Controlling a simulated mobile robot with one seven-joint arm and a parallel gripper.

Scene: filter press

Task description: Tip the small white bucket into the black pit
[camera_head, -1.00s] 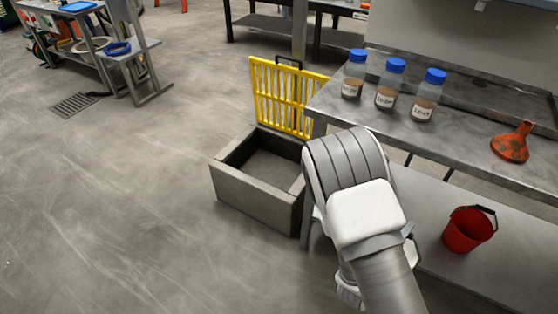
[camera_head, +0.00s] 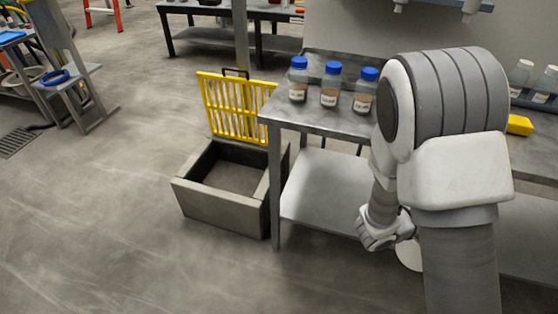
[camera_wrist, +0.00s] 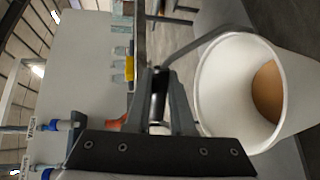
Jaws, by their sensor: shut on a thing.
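The small white bucket (camera_wrist: 215,95) fills the right of the wrist view, with its open mouth showing and a brown mass inside. My gripper (camera_wrist: 160,88) is shut on its grey handle, beside the rim. In the head view only a white sliver of the bucket (camera_head: 408,256) shows beside my arm, low by the table; my fingertips are hidden there. The pit is a low, thick-walled grey box (camera_head: 215,207) on the floor, left of the table, open on top with a dark grey floor inside. My gripper is to the right of it and apart from it.
A yellow grate (camera_head: 238,108) stands upright at the pit's back edge. A steel table (camera_head: 310,122) with a lower shelf (camera_head: 315,190) stands right of the pit, bearing blue-capped bottles (camera_head: 330,88). The floor in front and left of the pit is clear.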

